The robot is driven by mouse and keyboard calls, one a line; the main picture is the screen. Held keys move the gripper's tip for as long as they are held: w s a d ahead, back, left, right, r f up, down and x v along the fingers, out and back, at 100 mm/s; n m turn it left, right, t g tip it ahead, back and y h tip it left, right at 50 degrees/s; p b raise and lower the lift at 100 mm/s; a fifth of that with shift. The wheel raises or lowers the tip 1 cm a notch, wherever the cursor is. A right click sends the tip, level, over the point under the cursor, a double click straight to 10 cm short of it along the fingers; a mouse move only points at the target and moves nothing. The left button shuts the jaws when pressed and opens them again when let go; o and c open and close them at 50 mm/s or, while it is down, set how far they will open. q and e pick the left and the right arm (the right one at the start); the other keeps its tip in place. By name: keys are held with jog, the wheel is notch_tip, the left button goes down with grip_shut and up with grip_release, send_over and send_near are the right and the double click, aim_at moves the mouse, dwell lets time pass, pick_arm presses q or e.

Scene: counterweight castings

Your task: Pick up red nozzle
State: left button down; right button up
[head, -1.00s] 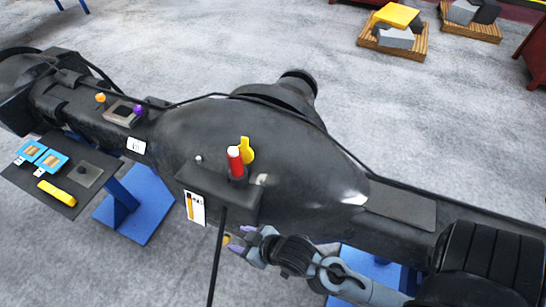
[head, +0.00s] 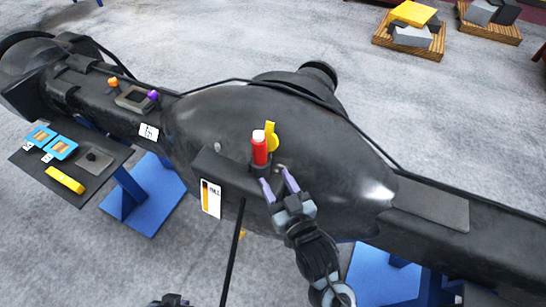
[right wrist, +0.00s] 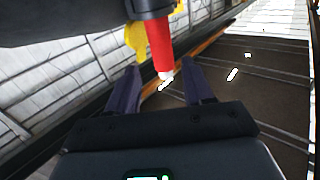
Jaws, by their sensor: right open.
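The red nozzle (head: 260,150) has a white tip and stands upright in a dark holder on the black casting. My right gripper (head: 278,184) is just in front of and below it in the head view, with its purple fingers open and pointing towards it. In the right wrist view the red nozzle (right wrist: 161,45) hangs into the picture from the top, its white tip near the gap between the open fingers (right wrist: 163,82). Nothing is gripped. A dark part (head: 170,300) at the bottom edge of the head view may be my left gripper; its fingers cannot be made out.
A yellow tag-like piece (head: 271,136) stands right behind the nozzle. A dark tray (head: 100,196) with blue pieces and a yellow bar (head: 65,180) is at the left. An orange knob (head: 113,82) and purple knob (head: 153,95) sit on the casting. Wooden pallets (head: 408,42) stand far behind.

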aim_at(262, 152)
jog(key=x, duration=0.2)
jog(key=r+p+x, duration=0.1)
jog(key=x, duration=0.2)
jog(key=shift+w+r, duration=0.1)
jog(key=shift+w, duration=0.1)
jog(key=shift+w+a, duration=0.1)
jog(key=shift+w, duration=0.3)
jog(key=p+x, duration=0.1)
jog(key=x, duration=0.1)
jog(key=p+x, duration=0.1)
jog(key=x, duration=0.1)
jog(key=shift+a+r, duration=0.2)
jog(key=shift+r, duration=0.05)
jog(key=shift+w+a+f, duration=0.1)
jog(key=shift+w+a, duration=0.05)
jog(key=shift+w, duration=0.3)
jog(key=c, duration=0.5)
jog(key=shift+c, duration=0.3)
jog(key=shift+r, duration=0.25)
